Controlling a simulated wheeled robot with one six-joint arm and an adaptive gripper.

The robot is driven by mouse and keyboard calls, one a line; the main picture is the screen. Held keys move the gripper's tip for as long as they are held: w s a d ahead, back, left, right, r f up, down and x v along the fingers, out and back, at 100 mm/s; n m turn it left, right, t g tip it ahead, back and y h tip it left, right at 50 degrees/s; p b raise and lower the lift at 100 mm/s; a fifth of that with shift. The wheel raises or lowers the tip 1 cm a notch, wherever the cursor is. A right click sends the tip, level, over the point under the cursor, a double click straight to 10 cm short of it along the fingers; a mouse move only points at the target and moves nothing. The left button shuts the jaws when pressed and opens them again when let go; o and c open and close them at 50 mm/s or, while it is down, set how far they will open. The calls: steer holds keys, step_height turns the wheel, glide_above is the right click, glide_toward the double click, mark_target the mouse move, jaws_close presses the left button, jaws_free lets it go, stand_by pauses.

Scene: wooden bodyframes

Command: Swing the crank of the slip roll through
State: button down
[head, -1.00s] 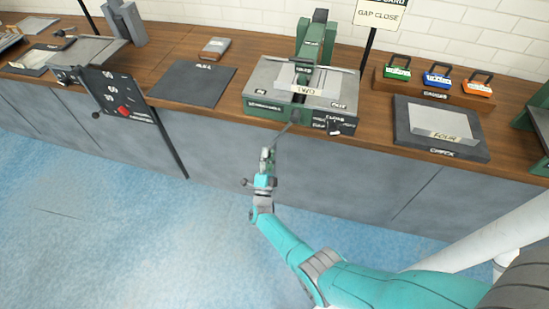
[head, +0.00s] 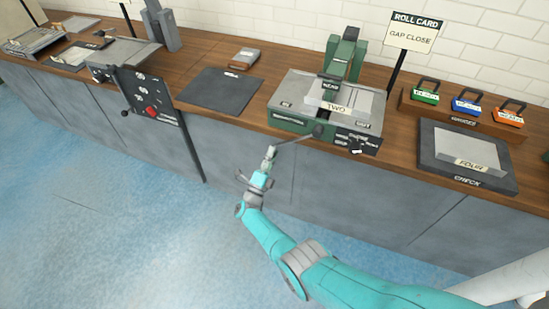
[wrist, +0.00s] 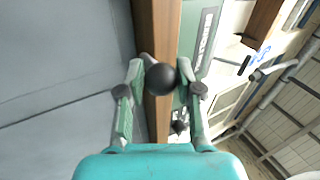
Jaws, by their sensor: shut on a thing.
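The slip roll (head: 290,121) is a green and grey machine at the front of the bench in the head view. A plate labelled TWO (head: 345,104) lies on its bed. Its crank (head: 295,138) is a thin grey arm reaching left and slightly down from a dark hub (head: 318,131) on the front face. My gripper (head: 270,152) is at the crank's outer end, in front of the bench edge. In the wrist view, my gripper (wrist: 160,80) has its fingers shut on the black ball knob (wrist: 161,79). The knob is too small to make out in the head view.
A dark mat (head: 220,91) lies left of the slip roll. A CHECK plate (head: 466,160) with a part labelled FOUR lies to the right, below several coloured padlocks (head: 466,103). A control panel (head: 146,98) hangs at the left. The floor in front is clear.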

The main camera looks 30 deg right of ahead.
steer(key=shift+w+r+m, duration=0.3)
steer(key=shift+r+m, duration=0.1)
steer(key=shift+r, duration=0.1)
steer(key=c, duration=0.8)
jaws_free()
steer(key=shift+f, duration=0.1)
steer(key=shift+s, duration=0.1)
steer(key=shift+s+a+f, duration=0.2)
steer(key=shift+a+f, duration=0.15)
steer(key=shift+a, duration=0.05)
steer(key=v, duration=0.6)
steer(key=shift+a, duration=0.15)
steer(key=shift+s, duration=0.1)
